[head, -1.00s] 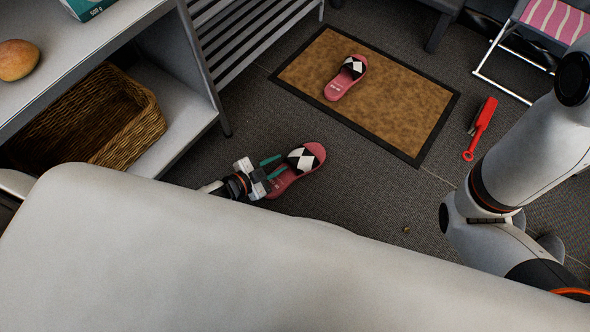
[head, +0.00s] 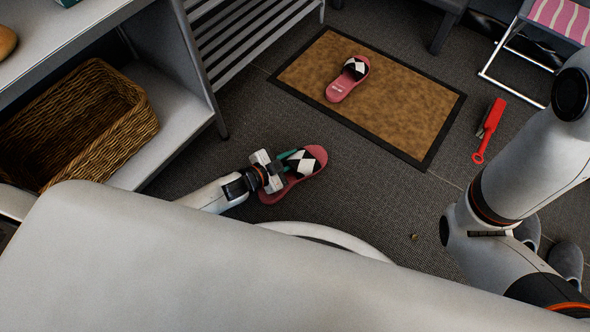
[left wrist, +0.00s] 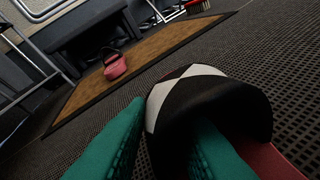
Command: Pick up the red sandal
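A red sandal (head: 311,157) with a black-and-white strap lies on the dark carpet in front of the doormat. My left gripper (head: 287,157) is at its strap, in from the left. In the left wrist view, the green fingers of my left gripper (left wrist: 168,115) are apart. One finger is outside the strap (left wrist: 235,103) and the other reaches under it, so the strap's side lies between them. The tip of the inner finger is hidden. A second red sandal (head: 347,80) lies on the doormat; it also shows in the left wrist view (left wrist: 115,67). My right gripper is out of view.
The brown doormat (head: 400,112) has a dark border. A red brush (head: 489,129) lies to its right. A shelf with a wicker basket (head: 120,125) stands at the left, a slatted rack (head: 250,35) behind. Grey slippers (head: 566,260) are partly behind my right arm. Carpet between is mostly clear.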

